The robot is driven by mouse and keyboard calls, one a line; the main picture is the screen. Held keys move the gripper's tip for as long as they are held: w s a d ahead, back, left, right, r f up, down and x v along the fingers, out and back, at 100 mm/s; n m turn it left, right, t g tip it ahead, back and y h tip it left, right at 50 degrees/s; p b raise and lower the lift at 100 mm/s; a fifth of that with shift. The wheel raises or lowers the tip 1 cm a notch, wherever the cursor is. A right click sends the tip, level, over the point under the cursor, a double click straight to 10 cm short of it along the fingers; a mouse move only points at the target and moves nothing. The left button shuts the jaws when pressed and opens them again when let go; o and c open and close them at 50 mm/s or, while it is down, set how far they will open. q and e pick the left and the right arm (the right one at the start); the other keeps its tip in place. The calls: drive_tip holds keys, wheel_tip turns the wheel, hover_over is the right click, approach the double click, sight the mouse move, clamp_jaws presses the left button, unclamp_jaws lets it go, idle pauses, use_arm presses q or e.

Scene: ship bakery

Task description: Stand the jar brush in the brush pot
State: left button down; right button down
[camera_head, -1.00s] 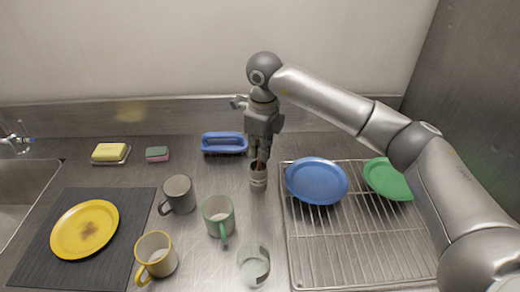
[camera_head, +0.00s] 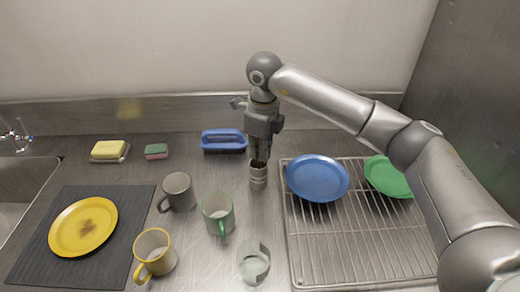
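The brush pot (camera_head: 258,182) is a small grey cup standing on the steel counter, left of the drying rack. My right gripper (camera_head: 260,160) points down directly over the pot, with its fingertips at or just above the rim. The fingers look close together, but the gap between them is too small to judge. I cannot make out the jar brush for certain; any part at the fingers or inside the pot is hidden or too dark to tell. My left gripper is not in view.
A blue-handled brush (camera_head: 224,141) lies behind the pot. The drying rack (camera_head: 350,235) holds a blue plate (camera_head: 317,178) and a green plate (camera_head: 386,176).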

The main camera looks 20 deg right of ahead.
drive_tip(key=shift+f, duration=0.3)
drive_tip(key=c, duration=1.6)
unclamp_jaws()
drive_tip(key=shift+o, duration=0.2)
drive_tip(key=shift+r+p, duration=2.2)
drive_tip(key=shift+r, duration=2.35)
